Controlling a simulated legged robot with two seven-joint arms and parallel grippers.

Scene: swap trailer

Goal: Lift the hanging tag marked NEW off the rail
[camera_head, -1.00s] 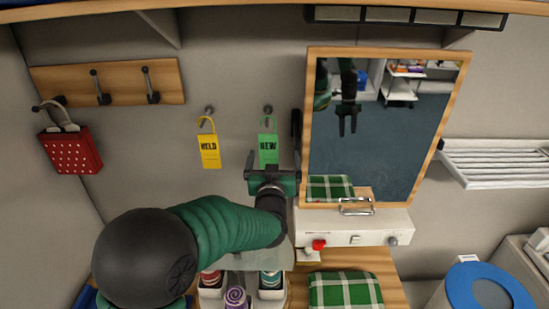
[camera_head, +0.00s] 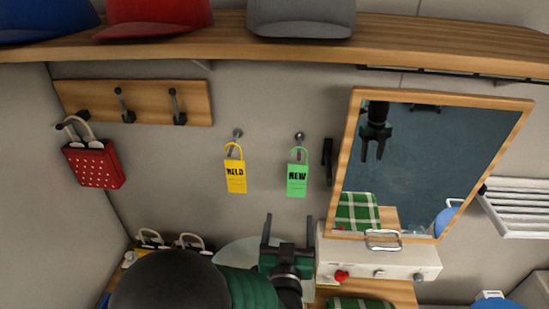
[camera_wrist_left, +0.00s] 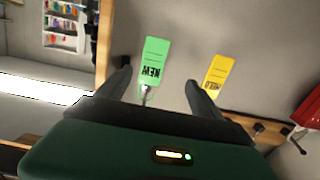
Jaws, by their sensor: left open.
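The green tag marked NEW (camera_head: 297,180) hangs by its loop from a small peg (camera_head: 299,137) on the grey wall. A yellow tag marked HELD (camera_head: 235,177) hangs from its own peg to the left. My left gripper (camera_head: 289,217) is open and empty, with its fingertips below the green tag in the head view. In the left wrist view the green tag (camera_wrist_left: 154,58) appears upside down between the two open fingers (camera_wrist_left: 158,75), and the yellow tag (camera_wrist_left: 216,74) is right of them. My right gripper does not show.
A wood-framed mirror (camera_head: 430,165) stands close right of the green tag, with a dark bracket (camera_head: 327,160) between. A red padlock-shaped box (camera_head: 92,165) hangs at left. A shelf (camera_head: 280,40) with caps runs above.

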